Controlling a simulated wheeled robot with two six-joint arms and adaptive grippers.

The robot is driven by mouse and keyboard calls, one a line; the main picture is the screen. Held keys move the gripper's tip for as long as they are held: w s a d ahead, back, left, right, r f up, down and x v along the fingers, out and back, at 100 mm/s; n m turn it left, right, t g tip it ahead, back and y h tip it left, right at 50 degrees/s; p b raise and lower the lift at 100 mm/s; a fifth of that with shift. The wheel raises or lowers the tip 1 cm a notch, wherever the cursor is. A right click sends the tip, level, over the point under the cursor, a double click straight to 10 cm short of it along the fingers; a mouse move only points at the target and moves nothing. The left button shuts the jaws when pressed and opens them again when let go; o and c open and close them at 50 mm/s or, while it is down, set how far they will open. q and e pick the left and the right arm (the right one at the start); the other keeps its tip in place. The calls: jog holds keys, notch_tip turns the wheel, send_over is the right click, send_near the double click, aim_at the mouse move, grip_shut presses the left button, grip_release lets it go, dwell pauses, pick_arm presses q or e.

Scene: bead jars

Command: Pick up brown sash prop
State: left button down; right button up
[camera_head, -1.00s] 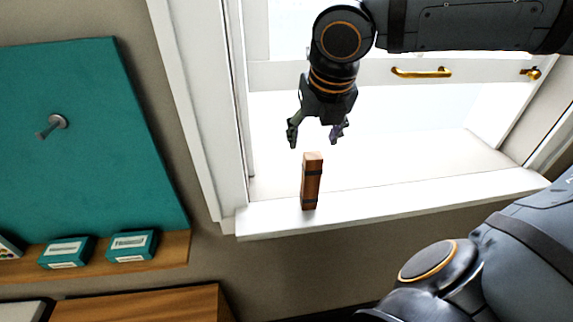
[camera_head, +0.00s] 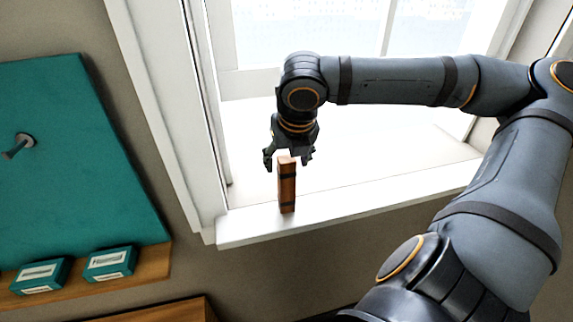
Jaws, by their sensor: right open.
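The brown sash prop (camera_head: 287,188) is a short wooden block with dark bands. It stands upright on the white window sill (camera_head: 345,212). My right gripper (camera_head: 288,163) points down at the top of the prop, its fingers apart, one to each side of the prop's upper end in the picture. I cannot tell whether the fingers touch it. My left gripper is not in view.
The window frame's left side (camera_head: 165,120) rises close to the left of the prop. A teal board (camera_head: 75,150) with a peg (camera_head: 18,146) hangs at the left. Two teal boxes (camera_head: 109,263) (camera_head: 40,276) sit on a wooden ledge (camera_head: 156,262) below it.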

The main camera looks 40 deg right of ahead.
aim_at(286, 186)
jog(key=x, duration=0.2)
jog(key=shift+d+f+b, duration=0.2)
jog(key=shift+f+b, duration=0.15)
jog(key=shift+w+d+f, duration=0.1)
jog(key=shift+w+f, duration=0.1)
jog(key=shift+w, duration=0.15)
jog(key=shift+r, duration=0.15)
jog(key=c, duration=0.9)
grip_shut()
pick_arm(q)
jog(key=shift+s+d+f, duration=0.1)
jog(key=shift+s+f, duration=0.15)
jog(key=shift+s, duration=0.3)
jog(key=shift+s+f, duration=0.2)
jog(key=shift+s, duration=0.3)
